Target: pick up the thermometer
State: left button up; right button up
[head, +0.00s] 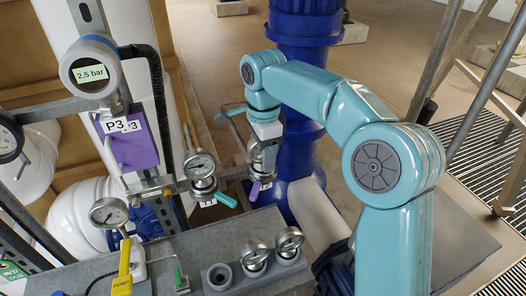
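No label marks any dial as the thermometer. Two round metal-rimmed dials, a left one (255,254) and a right one (290,241), stand in a grey holder block (240,288) on the bench; its left socket (219,276) is open and empty. Other dials sit on the pipework: one above a teal lever (200,166) and one at the yellow pump (108,212). My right gripper (264,158) points down at the pipework above a purple lever (254,190), behind the block. Its fingers blend with metal fittings there, so its grip is unclear. My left gripper is out of view.
A digital gauge reading 2.5 bar (90,70) and a purple P3 tag (128,140) hang on the left pipework. A yellow pump handle (123,268) stands at the bench's left. A blue column (300,40) rises behind my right arm. Metal rails (440,60) stand at right.

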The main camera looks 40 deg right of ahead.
jog(key=c, duration=0.5)
jog(key=shift+a, duration=0.15)
jog(key=shift+c, duration=0.6)
